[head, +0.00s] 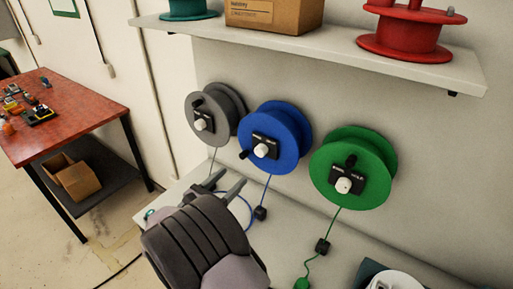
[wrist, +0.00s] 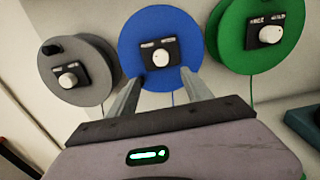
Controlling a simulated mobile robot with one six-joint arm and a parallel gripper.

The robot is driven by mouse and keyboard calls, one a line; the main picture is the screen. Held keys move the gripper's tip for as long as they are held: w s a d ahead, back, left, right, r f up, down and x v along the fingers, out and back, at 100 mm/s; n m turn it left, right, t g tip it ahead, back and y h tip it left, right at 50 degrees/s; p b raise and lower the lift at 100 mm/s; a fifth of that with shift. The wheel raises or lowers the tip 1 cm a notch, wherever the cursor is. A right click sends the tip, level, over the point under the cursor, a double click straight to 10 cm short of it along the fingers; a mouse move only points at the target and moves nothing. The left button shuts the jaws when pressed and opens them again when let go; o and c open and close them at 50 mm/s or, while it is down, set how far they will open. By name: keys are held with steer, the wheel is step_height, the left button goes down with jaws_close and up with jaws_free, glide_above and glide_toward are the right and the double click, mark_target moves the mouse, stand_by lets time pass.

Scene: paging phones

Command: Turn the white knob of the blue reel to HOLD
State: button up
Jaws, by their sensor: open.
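The blue reel (head: 285,128) is mounted on the wall between a grey and a green reel. Its white knob (head: 261,150) sits on a black plate (head: 266,141) with small labels I cannot read. In the wrist view the blue reel (wrist: 155,35) is straight ahead, and its white knob (wrist: 161,57) shows above and between my fingers. Which label the knob points at is too small to tell. My gripper (head: 222,185) is open and empty, below and left of the blue reel in the head view, apart from the knob. In the wrist view my gripper (wrist: 160,88) points toward the reel.
The grey reel (head: 232,100) and green reel (head: 375,148) have similar white knobs. A shelf (head: 320,55) with a box (head: 270,15) and red spool (head: 400,40) overhangs them. Cords hang to a white counter (head: 165,200) below. A red table (head: 75,110) stands left.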

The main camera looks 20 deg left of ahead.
mark_target(259, 153)
steer(key=b+x, duration=0.1)
steer(key=x, duration=1.3)
steer(key=shift+w+d, duration=0.25)
steer(key=shift+w, duration=0.1)
jaws_close()
